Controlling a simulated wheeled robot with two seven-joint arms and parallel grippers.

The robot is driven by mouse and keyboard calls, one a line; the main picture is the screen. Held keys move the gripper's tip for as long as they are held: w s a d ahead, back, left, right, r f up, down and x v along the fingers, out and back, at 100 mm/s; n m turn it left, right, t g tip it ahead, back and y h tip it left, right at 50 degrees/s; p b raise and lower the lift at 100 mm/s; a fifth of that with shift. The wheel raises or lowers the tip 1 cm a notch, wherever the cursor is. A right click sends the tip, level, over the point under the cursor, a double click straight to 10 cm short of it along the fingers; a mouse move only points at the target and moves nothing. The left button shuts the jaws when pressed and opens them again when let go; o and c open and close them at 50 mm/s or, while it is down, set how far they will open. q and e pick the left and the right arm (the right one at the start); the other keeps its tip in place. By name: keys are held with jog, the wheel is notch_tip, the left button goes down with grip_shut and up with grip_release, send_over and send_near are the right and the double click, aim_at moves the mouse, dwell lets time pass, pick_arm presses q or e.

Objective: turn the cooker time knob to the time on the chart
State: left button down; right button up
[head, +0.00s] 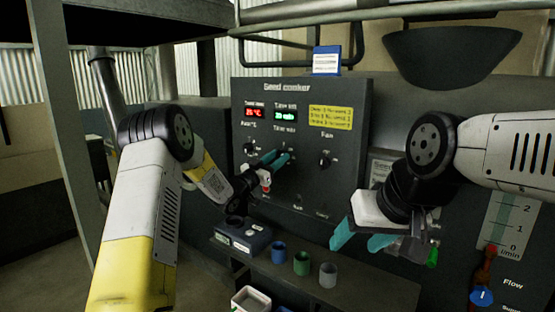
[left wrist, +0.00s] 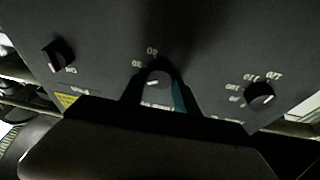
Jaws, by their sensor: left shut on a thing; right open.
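The seed cooker panel (head: 300,88) stands upright ahead. Its time display (head: 285,115) is lit green and appears to read 20 min, though the digits are small. The yellow chart (head: 330,117) is at the panel's upper right; its text is too small to read. My left gripper (head: 276,160) is at the middle knob under the time label, its teal fingers shut on it. In the left wrist view the time knob (left wrist: 157,81) sits between the fingers, with a pale mark on its face. My right gripper (head: 362,238) is open and empty, right of and below the panel.
The fan knob (head: 328,158) is right of the left gripper, and the heat knob (head: 251,148) is left of it. Blue (head: 279,253), green (head: 302,263) and grey (head: 328,274) cups stand on a shelf below. A dark hopper (head: 455,55) is at upper right.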

pick_arm(q)
jog(key=m+g, duration=0.1)
jog(key=m, duration=0.2)
jog(key=m+g+h, duration=0.1)
jog(key=m, duration=0.2)
jog(key=shift+m+g, duration=0.7)
jog(key=shift+m, duration=1.2)
jog(key=shift+h, duration=0.3)
jog(key=c, duration=0.9)
grip_release()
jog(key=shift+r, duration=0.1)
jog(key=shift+v, duration=3.9)
